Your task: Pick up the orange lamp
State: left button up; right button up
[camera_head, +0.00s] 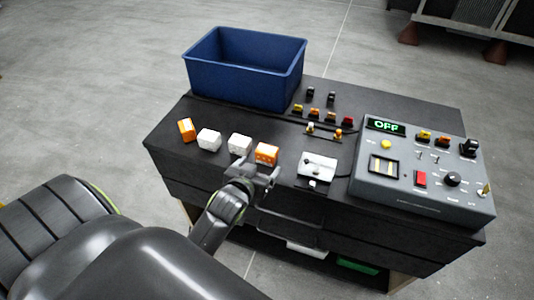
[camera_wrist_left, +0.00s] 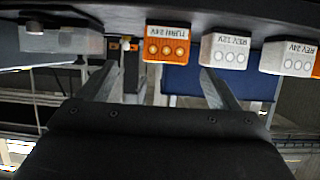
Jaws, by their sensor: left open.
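An orange lamp (camera_head: 266,154) stands at the front edge of the dark bench, at the right end of a row of lamps. In the left wrist view, which is upside down, this orange lamp (camera_wrist_left: 167,45) reads "TURN 24V" and shows three round dots. My left gripper (camera_head: 257,170) is open and empty, just in front of it. In the wrist view the lamp lies ahead, between the lines of the two fingers (camera_wrist_left: 160,72), with no visible grip. A second orange lamp (camera_head: 186,130) sits at the left end of the row. My right gripper is not in view.
White lamps (camera_head: 209,139) and (camera_head: 240,144) stand left of the near orange lamp, the closer one beside my finger. A blue bin (camera_head: 243,75) is behind. A white switch block (camera_head: 318,167) and grey control panel (camera_head: 425,170) reading "OFF" are to the right.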

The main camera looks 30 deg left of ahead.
aim_at(264, 156)
pick_arm(q)
jog(key=shift+w+a+f, duration=0.2)
jog(key=shift+w+f, duration=0.05)
jog(key=shift+w, duration=0.4)
jog(key=shift+w+a, duration=0.1)
jog(key=shift+w, duration=0.25)
jog(key=x, duration=0.2)
jog(key=p+x, duration=0.1)
jog(key=x, duration=0.1)
jog(key=shift+a, duration=0.3)
jog(key=shift+w, duration=0.25)
jog(key=c, duration=1.1)
